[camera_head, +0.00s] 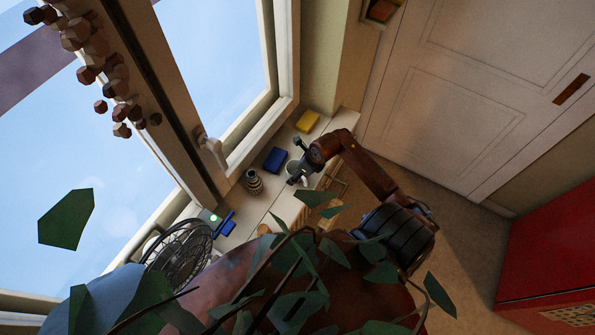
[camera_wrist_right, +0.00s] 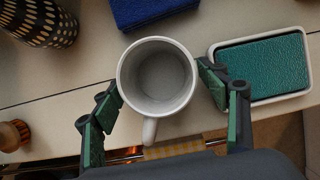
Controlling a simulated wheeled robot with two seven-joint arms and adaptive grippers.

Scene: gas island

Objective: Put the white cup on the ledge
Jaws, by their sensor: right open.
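The white cup (camera_wrist_right: 158,78) is empty and stands upright on a pale surface, its handle towards my wrist camera's lower edge. In the head view the cup (camera_head: 291,168) shows only partly behind my right gripper (camera_head: 299,172). In the wrist view my right gripper (camera_wrist_right: 160,97) is open, with one finger on each side of the cup. The right finger is very close to the cup wall; I cannot tell whether it touches. The pale ledge (camera_head: 240,205) runs below the window. My left gripper is not in view.
A blue block (camera_head: 275,160), a patterned vase (camera_head: 254,182) and a yellow block (camera_head: 307,121) stand near the cup. A teal pad in a white tray (camera_wrist_right: 262,68) lies close to the right finger. A fan (camera_head: 180,252) and leaves (camera_head: 325,252) fill the lower left and front.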

